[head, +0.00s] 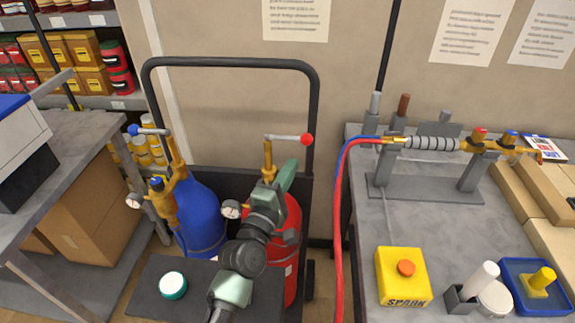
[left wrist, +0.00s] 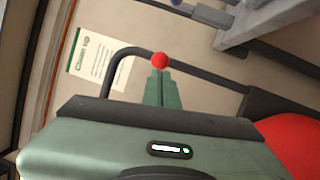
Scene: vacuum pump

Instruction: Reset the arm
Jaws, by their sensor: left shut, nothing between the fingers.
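My left arm rises from the bottom middle of the head view. Its green left gripper (head: 289,168) is shut and empty, just below the grey lever (head: 287,138) with a red ball knob (head: 307,140) on the red cylinder (head: 292,230). In the left wrist view the closed fingertips (left wrist: 161,76) point at the red knob (left wrist: 160,60), which appears right at their tips. I cannot tell whether they touch. A blue cylinder (head: 203,215) stands to the left with a blue-knobbed lever (head: 150,131). My right gripper is not in view.
A black cart frame (head: 235,63) arches behind the cylinders. The right workbench (head: 380,235) holds a torch on a stand (head: 425,180), a yellow SPARK box (head: 402,276) and a blue tray (head: 508,270). Red and blue hoses (head: 338,220) hang by its edge. A grey table (head: 75,142) stands left.

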